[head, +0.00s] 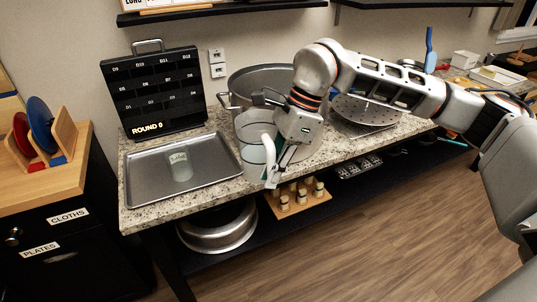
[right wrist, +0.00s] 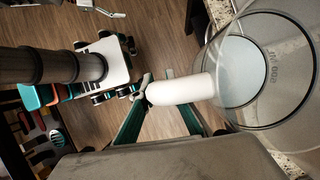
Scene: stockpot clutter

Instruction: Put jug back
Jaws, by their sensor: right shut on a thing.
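The jug (head: 251,150) is a clear, greyish vessel with a white handle (head: 268,149), at the front of the counter before the stockpot. My right gripper (head: 272,176) is shut on the jug's handle. In the right wrist view the white handle (right wrist: 182,90) lies between the fingers, and the jug's round rim and pale inside (right wrist: 243,70) show at the right. The jug looks roughly upright; I cannot tell whether its base touches the counter. My left gripper is not in view.
A metal tray (head: 146,194) holding a small labelled glass (head: 180,166) lies left of the jug. A large stockpot (head: 243,91) stands close behind it. A black board (head: 160,92) stands behind the tray. A perforated metal piece (head: 375,116) lies right. Spice jars (head: 301,194) sit below.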

